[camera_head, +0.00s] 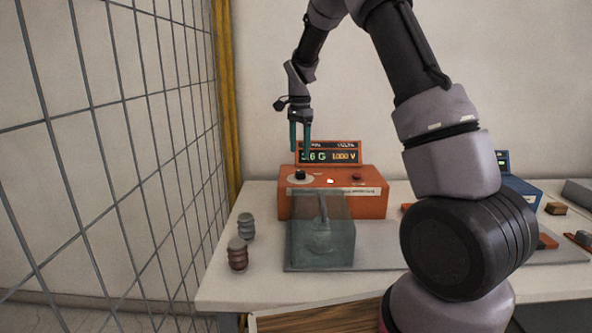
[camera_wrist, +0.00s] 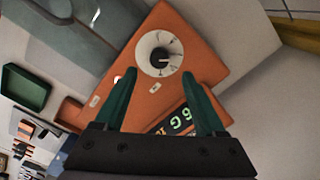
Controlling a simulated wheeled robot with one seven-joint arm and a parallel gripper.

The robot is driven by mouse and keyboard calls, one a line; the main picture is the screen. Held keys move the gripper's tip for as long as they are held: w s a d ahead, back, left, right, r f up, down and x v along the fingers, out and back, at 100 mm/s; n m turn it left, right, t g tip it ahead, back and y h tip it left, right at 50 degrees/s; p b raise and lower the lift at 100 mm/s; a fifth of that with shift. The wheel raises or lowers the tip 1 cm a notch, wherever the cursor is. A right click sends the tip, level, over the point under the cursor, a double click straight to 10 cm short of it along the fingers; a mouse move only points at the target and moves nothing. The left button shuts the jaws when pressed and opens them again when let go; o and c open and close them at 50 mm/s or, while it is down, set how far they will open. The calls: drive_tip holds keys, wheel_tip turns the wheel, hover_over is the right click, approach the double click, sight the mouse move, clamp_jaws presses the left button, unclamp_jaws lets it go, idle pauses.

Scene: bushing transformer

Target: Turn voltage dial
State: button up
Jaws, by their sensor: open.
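The voltage dial is a black knob on a pale round scale. It sits on the sloped top of the orange control box (camera_head: 330,206), at its left, in the head view (camera_head: 300,175). In the wrist view the dial (camera_wrist: 160,55) lies just beyond the fingertips, between their lines. My gripper (camera_head: 300,150) points down above the dial, its green fingers apart and empty. In the wrist view my gripper (camera_wrist: 165,72) is open, and neither finger appears to touch the knob.
A clear box (camera_head: 320,245) stands in front of the orange box. Two ribbed bushings, one grey (camera_head: 245,226) and one brown (camera_head: 237,254), stand at the left of the table. A wire mesh fence (camera_head: 120,140) runs along the left. A blue device (camera_head: 522,192) is at the right.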

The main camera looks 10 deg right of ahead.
sight(300, 171)
wheel_tip(300, 171, down, 8)
drive_tip(key=shift+r, duration=0.15)
clamp_jaws()
